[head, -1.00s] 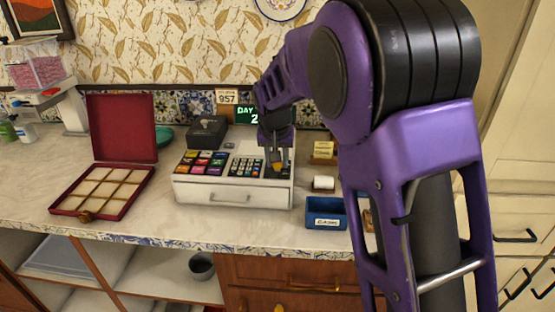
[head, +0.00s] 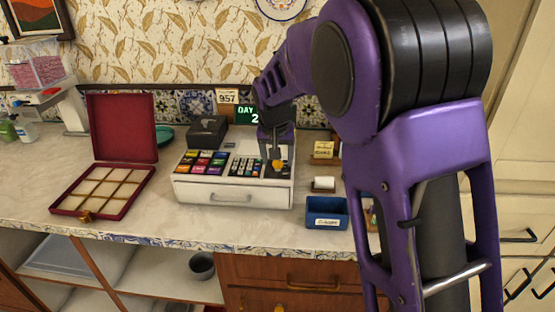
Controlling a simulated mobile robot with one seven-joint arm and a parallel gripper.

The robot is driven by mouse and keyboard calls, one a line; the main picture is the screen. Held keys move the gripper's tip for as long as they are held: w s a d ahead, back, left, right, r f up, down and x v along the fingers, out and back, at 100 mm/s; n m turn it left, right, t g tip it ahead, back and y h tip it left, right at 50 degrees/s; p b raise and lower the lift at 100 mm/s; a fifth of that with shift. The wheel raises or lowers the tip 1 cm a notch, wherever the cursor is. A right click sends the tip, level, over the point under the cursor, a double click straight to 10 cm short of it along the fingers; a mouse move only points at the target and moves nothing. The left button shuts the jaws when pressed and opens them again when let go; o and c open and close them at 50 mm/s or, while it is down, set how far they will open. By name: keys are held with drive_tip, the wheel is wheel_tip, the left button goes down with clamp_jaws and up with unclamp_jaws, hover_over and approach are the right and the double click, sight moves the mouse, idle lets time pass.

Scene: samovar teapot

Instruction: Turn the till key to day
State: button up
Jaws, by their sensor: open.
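The till (head: 233,192) is a pale cash register with coloured keys on the counter, its drawer shut. A green-lit display (head: 247,115) behind it reads "DAY" with a "2" below, partly hidden by my arm. My gripper (head: 276,160) is open and points down over the right part of the till's top. A small yellow-orange piece, likely the till key (head: 277,165), shows at the fingertips. I cannot tell whether the fingers touch it.
An open red box (head: 88,213) with compartments stands left of the till. A black device (head: 207,132) sits behind the till. A blue labelled bin (head: 327,211) and a paper roll (head: 324,184) are close on the right. The counter front is clear.

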drive_tip(key=p+v, duration=0.1)
drive_tip(key=v, duration=1.5)
drive_tip(key=shift+s+r+p, duration=0.2)
drive_tip(key=shift+p, duration=0.1)
drive_tip(key=shift+d, duration=0.1)
